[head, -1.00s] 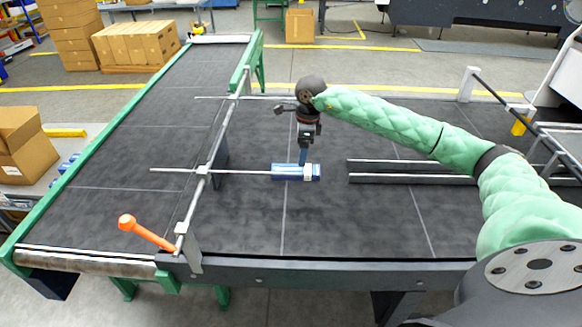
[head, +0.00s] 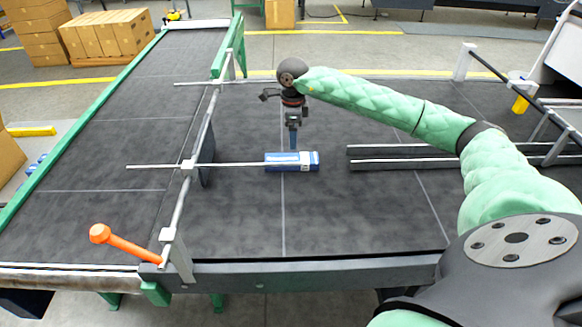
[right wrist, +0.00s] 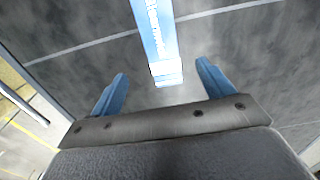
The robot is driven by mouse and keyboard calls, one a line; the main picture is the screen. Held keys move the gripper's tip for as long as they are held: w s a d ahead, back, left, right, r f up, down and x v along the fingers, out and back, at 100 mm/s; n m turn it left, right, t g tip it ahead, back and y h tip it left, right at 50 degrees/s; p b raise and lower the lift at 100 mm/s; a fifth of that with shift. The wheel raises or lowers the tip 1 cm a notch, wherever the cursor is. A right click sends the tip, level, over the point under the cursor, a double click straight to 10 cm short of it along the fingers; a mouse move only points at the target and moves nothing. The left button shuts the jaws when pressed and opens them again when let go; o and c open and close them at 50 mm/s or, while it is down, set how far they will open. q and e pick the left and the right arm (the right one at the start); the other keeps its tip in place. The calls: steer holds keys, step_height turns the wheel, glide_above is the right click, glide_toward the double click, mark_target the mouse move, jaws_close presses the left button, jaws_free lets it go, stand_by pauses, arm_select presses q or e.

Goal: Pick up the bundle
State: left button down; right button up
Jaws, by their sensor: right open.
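The bundle (head: 294,161) is a small blue and white pack lying flat on the dark conveyor belt. In the right wrist view the bundle (right wrist: 155,40) runs from the top edge to just ahead of and between the fingertips. My right gripper (head: 293,146) points down just behind the bundle in the head view, and in the right wrist view its blue fingers (right wrist: 162,82) are spread apart with nothing held between them. Whether a finger touches the bundle cannot be told. My left gripper does not show.
A metal rail with a rod (head: 232,164) ends beside the bundle's left. An orange handle (head: 120,243) sits at the front left. Two dark parallel bars (head: 400,158) lie to the right. The belt (head: 350,220) in front is clear.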

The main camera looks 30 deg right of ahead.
mark_target(294, 158)
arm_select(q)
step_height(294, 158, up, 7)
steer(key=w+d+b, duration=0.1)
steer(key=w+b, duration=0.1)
arm_select(e)
step_height(294, 158, down, 4)
steer(key=shift+r, duration=0.25)
steer(key=shift+f+p, duration=0.5)
steer(key=shift+f, duration=0.7)
steer(key=f+p, duration=0.3)
steer(key=f, duration=0.1)
steer(key=shift+d+f, duration=0.1)
steer(key=shift+d, duration=0.1)
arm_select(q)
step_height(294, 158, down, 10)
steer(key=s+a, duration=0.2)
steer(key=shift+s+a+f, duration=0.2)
arm_select(e)
steer(key=shift+f, duration=0.5)
steer(key=c, duration=1.1)
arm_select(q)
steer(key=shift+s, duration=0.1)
arm_select(e)
steer(key=shift+c, duration=0.2)
steer(key=shift+r, duration=0.1)
